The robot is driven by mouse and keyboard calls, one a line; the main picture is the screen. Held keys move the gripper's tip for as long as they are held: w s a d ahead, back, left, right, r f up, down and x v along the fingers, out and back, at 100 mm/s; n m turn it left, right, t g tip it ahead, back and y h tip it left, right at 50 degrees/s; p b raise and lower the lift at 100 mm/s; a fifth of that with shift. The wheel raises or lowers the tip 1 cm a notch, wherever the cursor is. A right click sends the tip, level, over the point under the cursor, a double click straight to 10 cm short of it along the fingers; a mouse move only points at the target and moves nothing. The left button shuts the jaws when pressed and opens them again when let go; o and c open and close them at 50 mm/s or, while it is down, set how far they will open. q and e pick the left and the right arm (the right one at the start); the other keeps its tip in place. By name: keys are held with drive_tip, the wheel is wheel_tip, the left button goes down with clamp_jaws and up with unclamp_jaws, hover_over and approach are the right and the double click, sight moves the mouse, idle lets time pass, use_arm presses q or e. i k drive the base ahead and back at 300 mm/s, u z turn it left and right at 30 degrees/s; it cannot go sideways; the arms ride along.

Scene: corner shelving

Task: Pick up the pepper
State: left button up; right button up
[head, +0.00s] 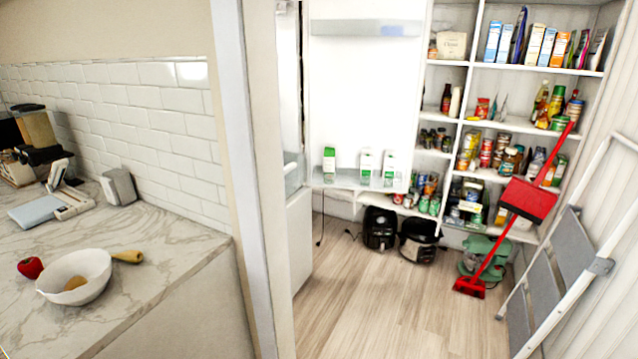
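A small red item (30,267), which looks like the pepper, lies on the marble counter (150,290) at the lower left. It sits just left of a white bowl (90,267), and the two are close together; I cannot tell whether they touch. The bowl has something brownish in its bottom. A yellow-tan elongated thing (130,257) lies at the bowl's right side; I cannot tell what it is. Neither of my grippers shows in the head view.
A grey box (119,187) and appliances stand at the back of the counter. A white door post (245,170) separates it from a pantry with full shelves (490,175). A red broom (500,245) and a folding ladder (570,260) stand right.

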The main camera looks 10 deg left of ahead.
sight(31, 267)
drive_tip(key=z, duration=0.45)
drive_tip(key=i, duration=0.75)
drive_tip(key=u, duration=0.45)
drive_tip(key=i, duration=0.8)
drive_tip(key=u, duration=5.35)
drive_tip(key=i, duration=0.25)
drive_tip(key=u, duration=0.05)
